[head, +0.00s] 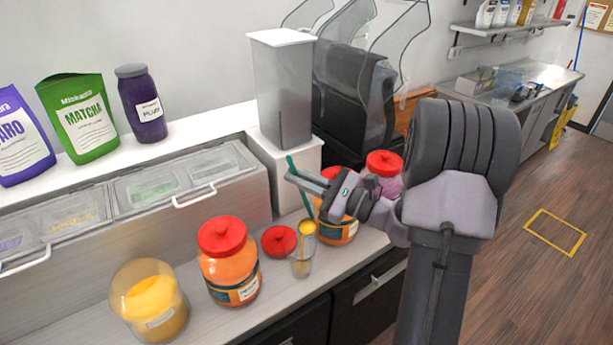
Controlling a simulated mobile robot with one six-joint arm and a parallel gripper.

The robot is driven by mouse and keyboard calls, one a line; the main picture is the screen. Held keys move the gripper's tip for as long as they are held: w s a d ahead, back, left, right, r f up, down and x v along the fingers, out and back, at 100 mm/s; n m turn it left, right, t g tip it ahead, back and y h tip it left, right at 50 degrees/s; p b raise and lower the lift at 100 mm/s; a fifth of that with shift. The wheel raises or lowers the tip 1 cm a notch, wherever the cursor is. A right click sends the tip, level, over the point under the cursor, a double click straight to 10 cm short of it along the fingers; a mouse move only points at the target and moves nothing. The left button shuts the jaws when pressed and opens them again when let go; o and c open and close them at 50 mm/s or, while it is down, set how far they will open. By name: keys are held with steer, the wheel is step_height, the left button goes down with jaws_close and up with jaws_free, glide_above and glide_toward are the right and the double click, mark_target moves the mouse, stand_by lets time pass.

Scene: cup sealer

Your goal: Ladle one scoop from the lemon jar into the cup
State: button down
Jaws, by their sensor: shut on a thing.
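My gripper (303,182) is shut on the teal handle of a ladle (292,166), which hangs nearly upright. The ladle's bowl (307,227) holds something yellow and is at the mouth of the clear cup (302,264); I cannot tell whether it is inside or just above. The cup stands upright on the counter. An orange jar (346,236) is just right of the cup, its top partly hidden by my gripper. A loose red lid (279,241) is left of the cup. The jar labels are too small to read, so I cannot tell which jar is lemon.
A red-lidded orange jar (228,262) and a clear container of yellow contents (150,302) stand left on the counter. Another red-lidded jar (384,164) is behind my arm. A tall grey canister (283,90) and lidded bins (155,185) line the back.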

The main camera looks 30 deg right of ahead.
steer(key=s+a+f+n+g+b, duration=0.1)
steer(key=s+a+f+n+b, duration=0.3)
steer(key=b, duration=0.9)
steer(key=s+a+f+n+g+b, duration=0.1)
steer(key=s+a+f+n+b, duration=0.3)
steer(key=a+f+n+b, duration=0.5)
steer(key=shift+a+f+y+b, duration=0.3)
steer(key=shift+a+f+b, duration=0.8)
steer(key=shift+b, duration=1.45)
steer(key=shift+r, duration=0.1)
